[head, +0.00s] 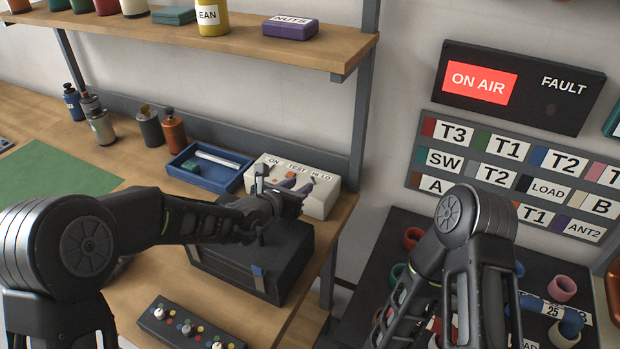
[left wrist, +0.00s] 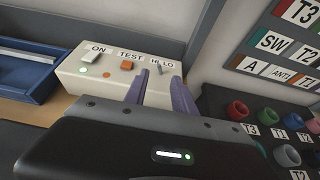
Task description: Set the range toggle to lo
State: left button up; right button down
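The cream control box (head: 318,204) stands at the back right of the bench; it also shows in the left wrist view (left wrist: 90,83). Its top carries a white ON switch, an orange TEST button (left wrist: 126,66) and the range toggle (left wrist: 159,69), a small grey lever below the HI LO label. My left gripper (head: 295,186) is over the box's right part. Its two purple fingers are apart (left wrist: 160,92) with nothing between them, just short of the toggle. I cannot tell clearly which way the lever leans. My right gripper is out of view; only its arm shows.
A blue tray (head: 206,183) sits left of the box. A black case (head: 245,262) lies in front, under my left forearm. A small panel with knobs (head: 183,325) is nearer. A shelf (head: 230,45) hangs above; a rack panel (head: 520,178) is at right.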

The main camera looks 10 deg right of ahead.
aim_at(312, 178)
pick_arm(q)
jog(key=p+x, duration=0.2)
jog(key=x, duration=0.5)
jog(key=shift+w+d+f, duration=0.1)
jog(key=shift+w+d, duration=0.05)
jog(key=shift+w, duration=0.05)
